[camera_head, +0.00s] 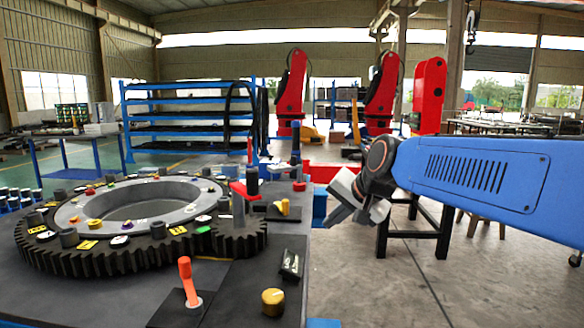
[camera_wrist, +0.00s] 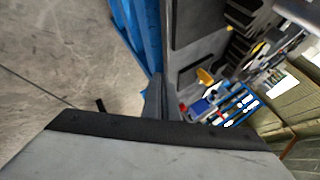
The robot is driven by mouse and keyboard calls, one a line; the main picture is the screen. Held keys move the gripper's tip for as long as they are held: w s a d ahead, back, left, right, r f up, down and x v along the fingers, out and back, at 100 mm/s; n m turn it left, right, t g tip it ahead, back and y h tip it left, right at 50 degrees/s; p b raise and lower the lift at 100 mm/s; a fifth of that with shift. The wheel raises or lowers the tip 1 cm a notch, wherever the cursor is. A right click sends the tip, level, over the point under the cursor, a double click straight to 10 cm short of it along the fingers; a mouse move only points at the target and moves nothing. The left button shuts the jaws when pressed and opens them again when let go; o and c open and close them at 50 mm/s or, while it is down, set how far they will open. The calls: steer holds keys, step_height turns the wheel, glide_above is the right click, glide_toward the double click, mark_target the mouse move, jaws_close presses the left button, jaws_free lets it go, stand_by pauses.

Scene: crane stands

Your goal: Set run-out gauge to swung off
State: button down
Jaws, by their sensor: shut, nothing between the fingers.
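No label marks the run-out gauge. The likeliest match is a slim post with a red arm (camera_head: 243,190) at the right rim of the large dark toothed ring (camera_head: 120,252); which way it is swung is hard to tell. A blue-and-red upright (camera_head: 252,178) stands just behind it. My gripper (camera_head: 338,204) is shut and empty, in the air right of the bench, clear of everything on it. In the wrist view my gripper's grey body fills the bottom, and the bench edge with a yellow knob (camera_wrist: 205,76) lies beyond.
On the bench front are an orange lever (camera_head: 185,270), a round yellow knob (camera_head: 272,302), a black rocker switch (camera_head: 290,263) and a yellow handle (camera_head: 283,207) on a dark plate. A dark table (camera_head: 440,232) stands behind my arm. Open floor lies right of the bench.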

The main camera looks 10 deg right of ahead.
steer(key=w+r+m+t, duration=0.1)
steer(key=w+r+m, duration=0.2)
steer(key=w, duration=0.6)
steer(key=w+r+m+t+y, duration=0.1)
steer(key=w+r+m+t, duration=0.1)
steer(key=w+r, duration=0.6)
steer(key=shift+w+d+m, duration=0.15)
steer(key=shift+w+m, duration=0.75)
steer(key=shift+w, duration=0.25)
steer(key=shift+f, duration=0.1)
glide_toward(287, 169)
step_height(287, 169, down, 3)
steer(key=w, duration=0.1)
steer(key=shift+w+a+f, duration=0.1)
steer(key=shift+w+a, duration=0.15)
steer(key=shift+w, duration=0.4)
steer(key=shift+w+a+r, duration=0.1)
steer(key=shift+w+a, duration=0.1)
steer(key=shift+w, duration=0.45)
steer(key=shift+w+a+f, duration=0.1)
steer(key=shift+w+a, duration=0.15)
steer(key=shift+w, duration=0.4)
